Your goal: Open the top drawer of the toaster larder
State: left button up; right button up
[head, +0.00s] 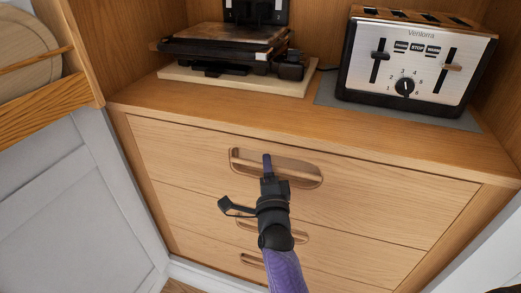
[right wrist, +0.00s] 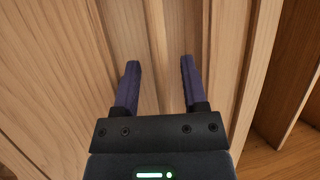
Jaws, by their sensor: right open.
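The toaster larder is a wooden cabinet with a stack of drawers below its counter. The top drawer (head: 390,205) looks closed, its front flush with the frame. Its handle is a long rounded cut-out (head: 308,177) near the upper middle of the front. My right gripper (head: 267,160) is at this cut-out, its finger overlapping the opening in the head view. In the right wrist view the gripper (right wrist: 160,75) is open, two purple fingers apart with pale wood between and beyond them. I cannot tell whether the fingertips touch the wood. My left gripper is not in view.
A steel toaster (head: 415,62) stands on a grey mat on the counter at right. A dark appliance (head: 225,47) sits on a pale board at left. Lower drawers have similar cut-outs. A wooden door rack (head: 45,95) and grey panel (head: 75,190) flank the left side.

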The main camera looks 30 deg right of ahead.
jog(key=shift+w+d, duration=0.25)
jog(key=shift+w, duration=0.2)
jog(key=shift+r, duration=0.1)
jog(key=shift+s, duration=0.15)
jog(key=shift+c, duration=0.8)
jog(key=c, duration=0.5)
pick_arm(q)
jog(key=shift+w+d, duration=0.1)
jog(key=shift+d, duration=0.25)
pick_arm(e)
jog(key=shift+a, duration=0.1)
grip_shut()
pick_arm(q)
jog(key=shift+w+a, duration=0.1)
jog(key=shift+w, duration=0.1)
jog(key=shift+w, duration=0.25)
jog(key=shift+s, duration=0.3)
